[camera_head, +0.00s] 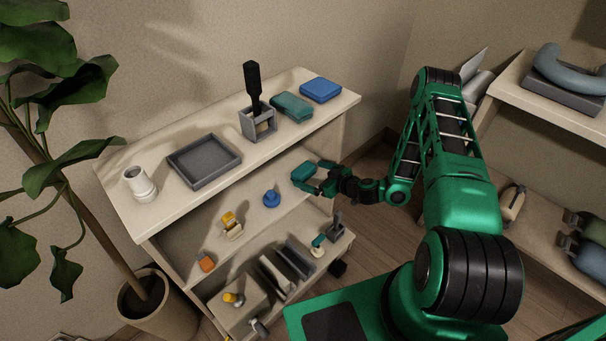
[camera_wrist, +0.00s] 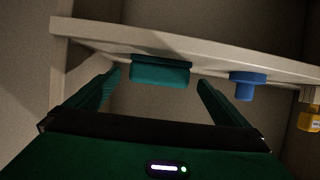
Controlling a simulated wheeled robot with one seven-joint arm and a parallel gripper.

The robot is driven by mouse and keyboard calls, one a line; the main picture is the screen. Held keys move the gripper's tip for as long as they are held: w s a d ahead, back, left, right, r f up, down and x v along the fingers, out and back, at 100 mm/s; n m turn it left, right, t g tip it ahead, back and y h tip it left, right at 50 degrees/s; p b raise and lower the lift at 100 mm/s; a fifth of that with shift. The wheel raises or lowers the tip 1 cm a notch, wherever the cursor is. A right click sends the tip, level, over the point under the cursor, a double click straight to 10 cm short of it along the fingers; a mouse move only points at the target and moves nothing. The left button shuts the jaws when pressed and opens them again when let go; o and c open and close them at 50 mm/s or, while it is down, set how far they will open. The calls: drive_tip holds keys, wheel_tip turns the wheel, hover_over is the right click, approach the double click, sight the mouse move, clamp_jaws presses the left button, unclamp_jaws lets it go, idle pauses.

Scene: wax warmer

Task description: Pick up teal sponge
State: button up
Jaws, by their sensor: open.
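A teal sponge (camera_head: 303,172) lies at the right end of the middle shelf, just beyond my gripper (camera_head: 317,178). In the wrist view, which looks upside down, the teal sponge (camera_wrist: 160,72) is ahead, centred between the two fingers. My gripper (camera_wrist: 160,82) is open, with one finger toward each side of the sponge and visible gaps. I cannot tell whether the fingertips overlap the sponge in depth. Another teal block (camera_head: 291,107) lies on the top of the unit.
A blue knobbed object (camera_head: 271,198) stands left of the sponge on the middle shelf (camera_head: 190,240); a yellow item (camera_head: 231,225) is farther left. The top board is above the sponge, holding a tray (camera_head: 204,161), a grey holder (camera_head: 258,124) and a blue block (camera_head: 320,90).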

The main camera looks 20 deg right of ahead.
sight(309, 173)
drive_tip(key=shift+x, duration=2.6)
drive_tip(key=shift+d+r, duration=0.1)
drive_tip(key=c, duration=1.1)
